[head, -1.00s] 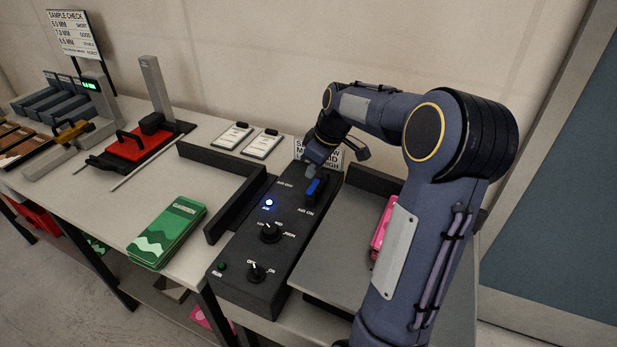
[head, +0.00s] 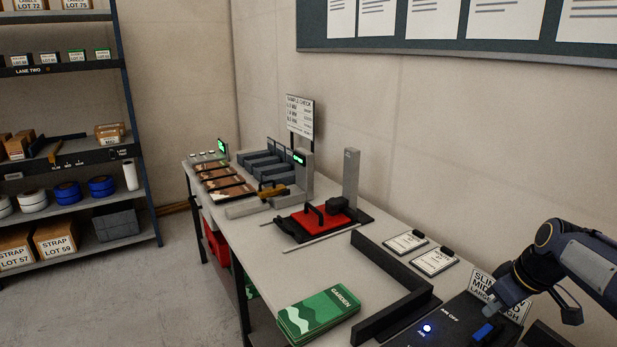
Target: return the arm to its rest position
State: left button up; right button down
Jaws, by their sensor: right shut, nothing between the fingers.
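In the head view my right gripper (head: 497,304) is at the lower right, at the end of my dark blue-grey arm that comes in from the right edge. Its fingers are shut with nothing held. It hangs above the far end of the black control box (head: 452,322), close to the blue lever (head: 484,333); I cannot tell whether they touch. It partly covers the small printed sign (head: 483,284) behind the box. Most of this arm lies outside the picture. My left gripper and arm are not in view.
A black angled guide (head: 408,297) and a green GARDEN stack (head: 318,314) lie left of the box. Two white cards (head: 434,261) lie near the wall. A red fixture (head: 322,222) with a grey post stands farther back. A shelf (head: 75,145) is at far left.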

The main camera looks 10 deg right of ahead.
jog(key=s+a+r+m+t+y+p, duration=0.1)
jog(key=s+a+r, duration=0.1)
jog(key=s+a, duration=0.4)
jog(key=s+a+r+m, duration=0.2)
jog(key=s+a, duration=0.2)
jog(key=a, duration=0.5)
jog(key=s+a+f+m, duration=0.1)
jog(key=s+a+f, duration=0.1)
jog(key=s+a, duration=0.2)
jog(key=s+a+f+m+y, duration=0.1)
jog(key=s+a+f, duration=0.1)
jog(key=s+a, duration=0.2)
jog(key=shift+s+a+f+t+p, duration=0.3)
jog(key=shift+s+t+p, duration=0.15)
jog(key=shift+s, duration=0.45)
